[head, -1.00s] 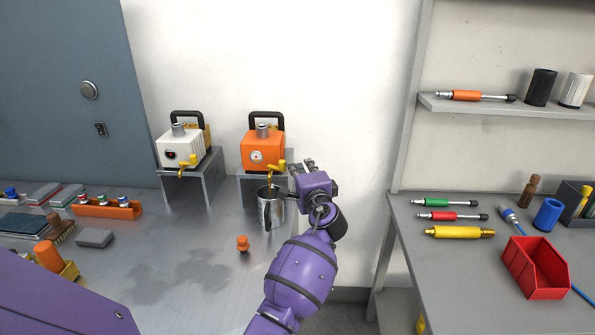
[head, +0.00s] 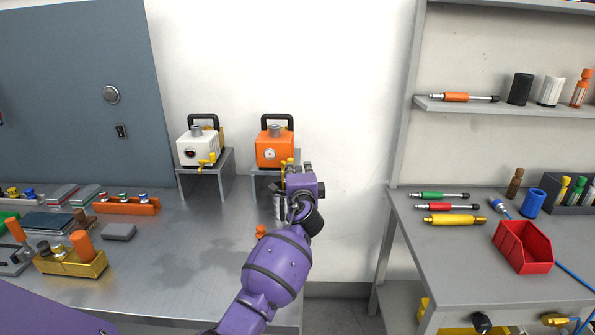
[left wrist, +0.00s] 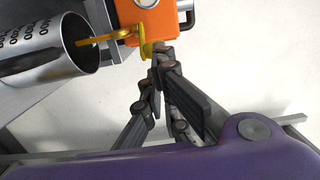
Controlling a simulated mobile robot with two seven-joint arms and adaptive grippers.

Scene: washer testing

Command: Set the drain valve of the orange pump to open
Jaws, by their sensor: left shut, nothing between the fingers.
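The orange pump (head: 274,150) stands on a metal stand against the wall. It also shows at the top of the left wrist view (left wrist: 152,22). Its yellow drain valve handle (left wrist: 144,40) is at the front, partly hidden by my gripper in the head view. A yellow spout or stream (left wrist: 103,38) reaches to the mouth of a metal cup (left wrist: 45,50); I cannot tell which. The cup is mostly hidden in the head view. My left gripper (left wrist: 163,55) is shut and empty, its fingertips beside or touching the handle. My right gripper is not in view.
A white pump (head: 198,150) with a yellow valve stands on a similar stand to the left. A small orange object (head: 261,231) is near my arm. Left are an orange rack (head: 126,206) and a yellow tray (head: 70,266). A shelf bench (head: 470,265) with tools stands right.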

